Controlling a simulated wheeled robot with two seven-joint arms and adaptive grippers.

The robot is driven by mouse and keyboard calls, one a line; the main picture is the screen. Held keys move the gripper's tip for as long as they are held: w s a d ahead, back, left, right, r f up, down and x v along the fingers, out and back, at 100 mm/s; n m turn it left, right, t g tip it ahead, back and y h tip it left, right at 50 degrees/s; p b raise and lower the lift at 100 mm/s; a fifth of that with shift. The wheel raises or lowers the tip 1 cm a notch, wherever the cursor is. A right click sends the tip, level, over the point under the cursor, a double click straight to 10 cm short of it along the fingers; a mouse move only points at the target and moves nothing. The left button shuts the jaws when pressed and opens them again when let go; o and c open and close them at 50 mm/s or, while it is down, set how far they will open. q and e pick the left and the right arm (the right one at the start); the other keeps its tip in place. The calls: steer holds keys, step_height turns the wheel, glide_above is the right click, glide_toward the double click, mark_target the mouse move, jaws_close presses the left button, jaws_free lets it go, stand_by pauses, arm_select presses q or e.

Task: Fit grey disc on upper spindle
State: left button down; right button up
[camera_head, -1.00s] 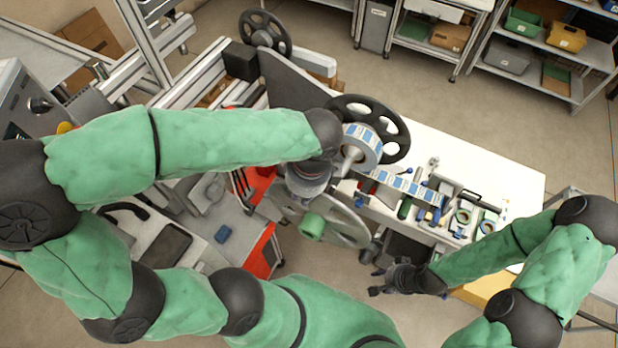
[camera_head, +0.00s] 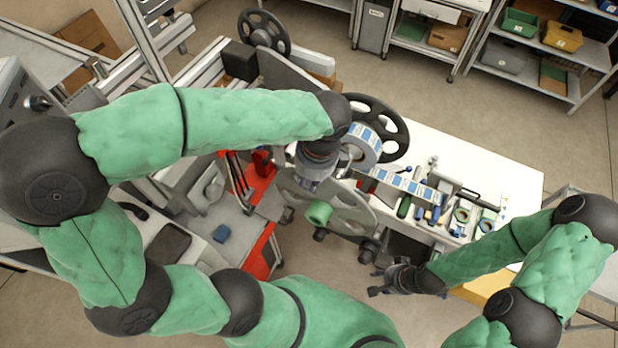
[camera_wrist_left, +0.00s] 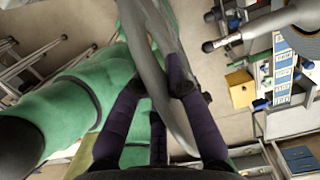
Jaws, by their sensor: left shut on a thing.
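In the left wrist view the disc (camera_wrist_left: 152,45) is nearly edge-on between the fingers. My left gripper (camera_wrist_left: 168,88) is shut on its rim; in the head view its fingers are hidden. A grey spindle with a dark tip (camera_wrist_left: 222,43) points toward the disc, with a gap between them. I cannot tell whether this is the upper spindle. My right gripper (camera_head: 377,281) is open and empty, low beside the bench.
A label roll (camera_head: 364,148) and a black spoked reel (camera_head: 392,122) stand close to my left wrist. The white bench (camera_head: 500,172) holds tools and tape rolls. Another black reel (camera_head: 264,30) is at the back left. Red machine parts (camera_head: 262,245) lie left of the disc.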

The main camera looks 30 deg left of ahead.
stand_by(0.3)
arm_select(q)
steer(key=w, duration=0.6)
steer(key=shift+p, duration=0.45)
steer(key=shift+w, duration=0.1)
stand_by(0.4)
steer(key=shift+w+d+p, duration=0.15)
steer(key=shift+w+p, duration=0.5)
steer(key=shift+w, duration=1.7)
steer(key=shift+w, duration=0.1)
steer(key=shift+w+p, duration=0.65)
steer(key=shift+w, duration=1.15)
steer(key=shift+w, duration=0.25)
steer(key=shift+w, duration=0.25)
